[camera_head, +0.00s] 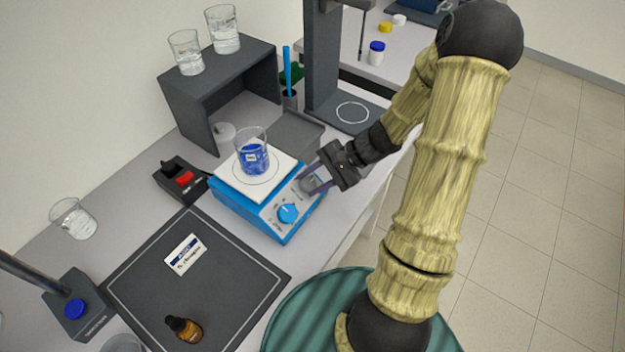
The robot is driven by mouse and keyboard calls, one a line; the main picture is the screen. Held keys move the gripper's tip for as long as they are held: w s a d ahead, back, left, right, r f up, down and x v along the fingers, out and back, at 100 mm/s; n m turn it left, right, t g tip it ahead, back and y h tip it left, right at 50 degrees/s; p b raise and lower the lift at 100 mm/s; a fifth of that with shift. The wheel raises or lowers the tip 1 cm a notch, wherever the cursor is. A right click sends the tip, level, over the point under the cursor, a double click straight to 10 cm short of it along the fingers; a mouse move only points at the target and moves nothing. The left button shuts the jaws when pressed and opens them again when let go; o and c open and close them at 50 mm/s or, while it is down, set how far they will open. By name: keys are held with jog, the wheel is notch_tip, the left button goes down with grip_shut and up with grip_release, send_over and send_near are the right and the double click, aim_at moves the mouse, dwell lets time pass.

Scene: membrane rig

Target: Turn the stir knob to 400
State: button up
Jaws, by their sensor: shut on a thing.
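The blue hotplate stirrer (245,222) stands on the bench. Its sloped front panel has a blue knob (288,213) at the left and a grey knob (309,185) at the right. The labels and scale around the knobs are too small to read, so I cannot tell either knob's setting. My gripper (309,183) reaches in from the right and is shut on the grey knob, with a finger on either side. The fingers and palm partly hide this knob. The blue knob is clear of my gripper.
A beaker of blue liquid (252,158) stands on the stirrer's white top plate (228,180). A black box with a red switch (184,179) is to its left. A dark mat (225,282) lies in front, with a card (185,255) and brown bottle (184,329). A dark shelf (185,100) stands behind.

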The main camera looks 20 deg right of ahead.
jog(key=o, duration=1)
jog(key=shift+d, duration=0.1)
jog(key=b+v, duration=0.1)
jog(key=v, duration=1.6)
jog(key=shift+d, duration=0.15)
